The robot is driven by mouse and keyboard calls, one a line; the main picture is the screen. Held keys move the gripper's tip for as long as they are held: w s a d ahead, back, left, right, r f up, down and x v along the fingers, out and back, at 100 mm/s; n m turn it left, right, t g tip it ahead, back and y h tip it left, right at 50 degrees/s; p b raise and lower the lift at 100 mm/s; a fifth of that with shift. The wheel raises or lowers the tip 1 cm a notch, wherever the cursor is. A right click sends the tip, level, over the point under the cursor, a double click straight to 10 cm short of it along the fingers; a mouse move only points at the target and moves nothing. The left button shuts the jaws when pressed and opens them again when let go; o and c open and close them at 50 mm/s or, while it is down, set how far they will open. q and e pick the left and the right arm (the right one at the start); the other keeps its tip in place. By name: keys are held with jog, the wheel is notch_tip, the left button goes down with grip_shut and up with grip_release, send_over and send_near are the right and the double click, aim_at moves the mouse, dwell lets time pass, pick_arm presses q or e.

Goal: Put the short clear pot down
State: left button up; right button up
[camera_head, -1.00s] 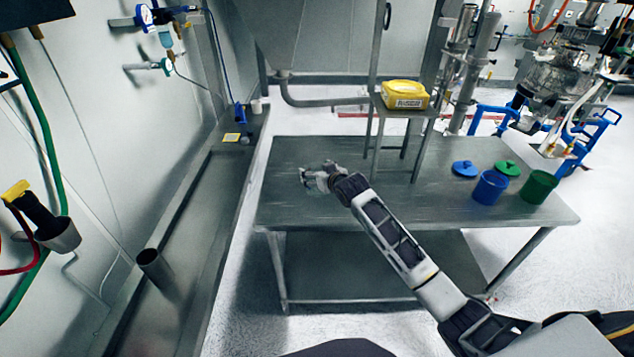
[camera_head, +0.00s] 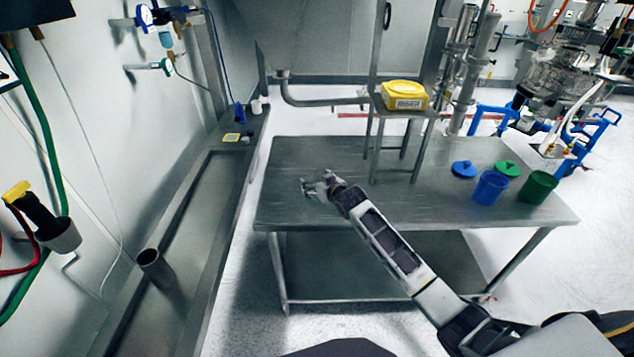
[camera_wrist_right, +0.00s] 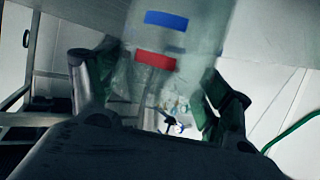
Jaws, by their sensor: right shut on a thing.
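The short clear pot (camera_wrist_right: 165,45) shows in the right wrist view, see-through, with a blue patch and a red patch on its side. My right gripper (camera_wrist_right: 160,95) has one finger on each side of the pot and is shut on it. In the head view my right gripper (camera_head: 310,187) is over the left part of the steel table (camera_head: 340,215). There the pot is too faint to make out clearly. I cannot tell whether its base touches the table top. My left gripper is not in view.
A steel stand (camera_head: 402,142) with a yellow box (camera_head: 404,95) on it is behind my gripper. A blue pot (camera_head: 490,188), a green pot (camera_head: 538,187), a blue lid (camera_head: 464,169) and a green lid (camera_head: 507,168) are at the table's right. The table's middle is clear.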

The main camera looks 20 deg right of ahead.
jog(key=o, duration=1)
jog(key=shift+f, duration=0.1)
jog(key=shift+o, duration=0.2)
jog(key=v, duration=1.2)
dwell(0.6)
